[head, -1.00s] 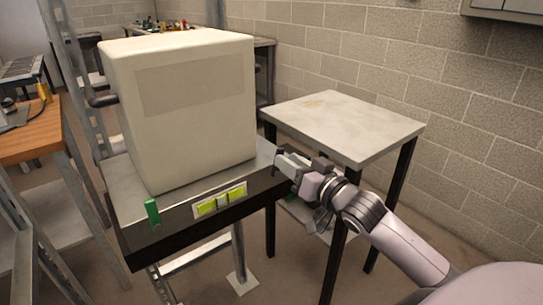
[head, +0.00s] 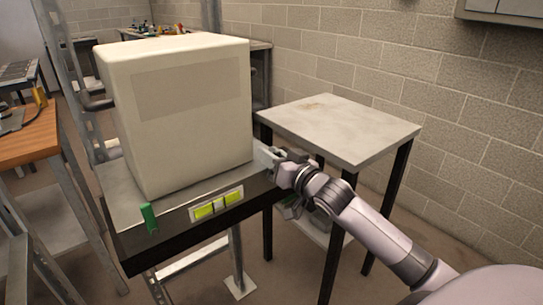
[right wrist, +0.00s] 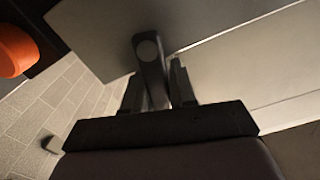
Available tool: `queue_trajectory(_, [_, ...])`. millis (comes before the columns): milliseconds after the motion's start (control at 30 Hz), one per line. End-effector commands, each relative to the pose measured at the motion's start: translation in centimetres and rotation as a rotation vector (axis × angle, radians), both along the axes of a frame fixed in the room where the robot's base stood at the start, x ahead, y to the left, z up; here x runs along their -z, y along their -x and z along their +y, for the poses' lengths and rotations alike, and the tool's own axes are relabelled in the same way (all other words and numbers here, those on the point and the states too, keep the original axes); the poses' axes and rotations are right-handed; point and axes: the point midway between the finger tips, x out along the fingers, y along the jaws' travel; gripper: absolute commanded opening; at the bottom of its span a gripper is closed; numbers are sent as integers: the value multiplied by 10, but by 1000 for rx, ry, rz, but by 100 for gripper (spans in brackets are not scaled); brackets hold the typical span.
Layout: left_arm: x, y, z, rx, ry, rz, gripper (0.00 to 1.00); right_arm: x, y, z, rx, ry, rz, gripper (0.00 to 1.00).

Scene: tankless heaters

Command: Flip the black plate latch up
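In the right wrist view a dark grey lever with a rounded end (right wrist: 149,52) stands up between the fingers of my right gripper (right wrist: 157,92); it may be the black plate latch. One finger is on each side of it, but I cannot tell whether they press on it. In the head view my right gripper (head: 270,158) is at the right end of the bench beside the large cream heater box (head: 185,120). It hides whatever is there, and no latch shows clearly in this view. My left gripper is not in view.
The heater stands on a dark-edged bench (head: 150,252) with a green lever (head: 149,217) and yellow-green panel (head: 217,204) in front. A grey-topped table (head: 340,130) stands close behind my right arm. An orange round thing (right wrist: 14,50) shows in the wrist view.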

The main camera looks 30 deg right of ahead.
Motion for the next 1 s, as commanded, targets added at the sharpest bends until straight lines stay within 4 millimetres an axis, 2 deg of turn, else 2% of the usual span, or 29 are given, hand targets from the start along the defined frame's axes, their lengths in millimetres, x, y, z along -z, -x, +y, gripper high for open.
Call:
queue_trajectory(167, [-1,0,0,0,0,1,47,0,0,0,0,3,0,0])
queue_trajectory(267, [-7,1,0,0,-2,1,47,-3,0,2,0,33,-2,0])
queue_trajectory(500, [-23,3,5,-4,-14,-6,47,-5,1,9,0,205,-13,0])
queue_trajectory(700, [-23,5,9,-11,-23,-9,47,-2,1,12,0,282,-21,0])
queue_trajectory(967, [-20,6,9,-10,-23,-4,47,-2,1,12,-1,285,-23,0])
queue_trajectory(1000, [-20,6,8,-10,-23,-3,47,-2,1,12,-1,285,-23,32])
